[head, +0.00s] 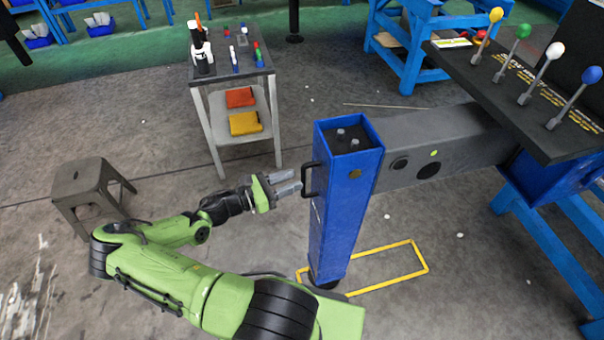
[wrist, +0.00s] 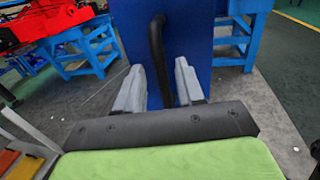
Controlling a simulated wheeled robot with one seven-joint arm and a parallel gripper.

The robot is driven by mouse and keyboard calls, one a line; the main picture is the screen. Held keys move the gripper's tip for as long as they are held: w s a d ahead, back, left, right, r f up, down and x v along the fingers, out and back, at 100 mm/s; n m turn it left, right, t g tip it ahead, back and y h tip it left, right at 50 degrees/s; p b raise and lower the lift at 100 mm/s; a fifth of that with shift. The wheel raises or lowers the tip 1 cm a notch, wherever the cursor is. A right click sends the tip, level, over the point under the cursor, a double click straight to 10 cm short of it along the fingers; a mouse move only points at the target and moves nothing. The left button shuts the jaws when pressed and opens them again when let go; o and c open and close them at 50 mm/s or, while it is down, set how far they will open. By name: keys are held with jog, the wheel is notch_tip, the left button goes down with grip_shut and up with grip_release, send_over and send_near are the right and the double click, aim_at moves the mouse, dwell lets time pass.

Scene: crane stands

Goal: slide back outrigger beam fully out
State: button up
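The outrigger beam (head: 455,145) is a grey box beam running from the blue crane body at the right to a blue upright jack leg (head: 345,205). A black handle (head: 307,180) is fixed on the leg's left face. My gripper (head: 298,182) is level with the handle, in front of that face. In the wrist view the handle (wrist: 157,55) runs upright between the two grey fingers (wrist: 160,85), which are open with gaps on both sides. The blue leg (wrist: 195,35) fills the view behind it. The beam itself is hidden in the wrist view.
A yellow floor rectangle (head: 405,247) lies beside the leg's foot. A trolley (head: 205,110) with tools and bins stands behind my gripper, and a grey stool (head: 85,180) stands left. A lever panel (head: 540,110) overhangs the beam. Floor between stool and leg is open around my arm.

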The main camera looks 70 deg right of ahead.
aim_at(304, 176)
jog(key=x, duration=0.4)
jog(key=shift+s+d, duration=0.2)
grip_shut()
jog(key=shift+w, duration=0.1)
